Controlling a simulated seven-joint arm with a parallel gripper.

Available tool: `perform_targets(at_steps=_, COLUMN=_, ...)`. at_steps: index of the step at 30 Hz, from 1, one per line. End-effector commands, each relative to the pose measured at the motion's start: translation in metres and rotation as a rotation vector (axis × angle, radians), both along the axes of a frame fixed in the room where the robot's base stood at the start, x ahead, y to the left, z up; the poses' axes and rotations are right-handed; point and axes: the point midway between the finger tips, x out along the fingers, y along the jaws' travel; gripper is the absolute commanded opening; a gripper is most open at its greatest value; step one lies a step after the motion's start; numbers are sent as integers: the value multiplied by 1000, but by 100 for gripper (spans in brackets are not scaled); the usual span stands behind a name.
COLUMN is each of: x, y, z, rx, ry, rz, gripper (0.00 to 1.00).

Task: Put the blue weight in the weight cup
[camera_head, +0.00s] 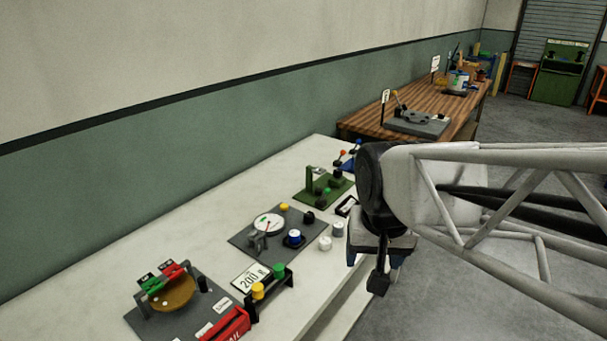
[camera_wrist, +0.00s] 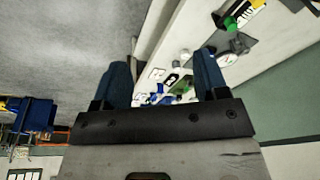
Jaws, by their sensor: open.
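A blue weight (camera_head: 294,237) with a pale top sits on a dark round piece on the grey plate (camera_head: 250,250), on the white bench. I cannot tell whether that dark round piece is the weight cup. A small black piece (camera_head: 309,217) stands behind it on the same plate. My gripper (camera_head: 381,270) hangs right of the bench's front edge, clear of the blue weight. In the wrist view, my gripper's two blue fingers (camera_wrist: 163,75) are spread with nothing held between them. I cannot pick out the blue weight for certain in that view.
Two pale cylinders (camera_head: 325,243) stand right of the plate. A black rack (camera_head: 271,286) holds yellow and green weights beside a "200" card (camera_head: 250,277). A green fixture (camera_head: 322,190) stands farther back. A wooden bench (camera_head: 370,120) is beyond. The aisle floor is clear.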

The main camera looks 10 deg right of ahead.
Motion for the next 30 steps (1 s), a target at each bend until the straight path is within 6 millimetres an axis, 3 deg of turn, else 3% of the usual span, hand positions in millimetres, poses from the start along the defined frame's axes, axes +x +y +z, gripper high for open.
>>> perform_targets(at_steps=3, x=-28, y=-3, z=-4, rx=-21, ry=-15, rz=84, gripper=67)
perform_targets(at_steps=9, x=-51, y=-5, z=-9, rx=-42, ry=-25, rz=169, gripper=67)
perform_targets(at_steps=30, x=-54, y=-5, z=-10, rx=-46, ry=-26, rz=185, gripper=67)
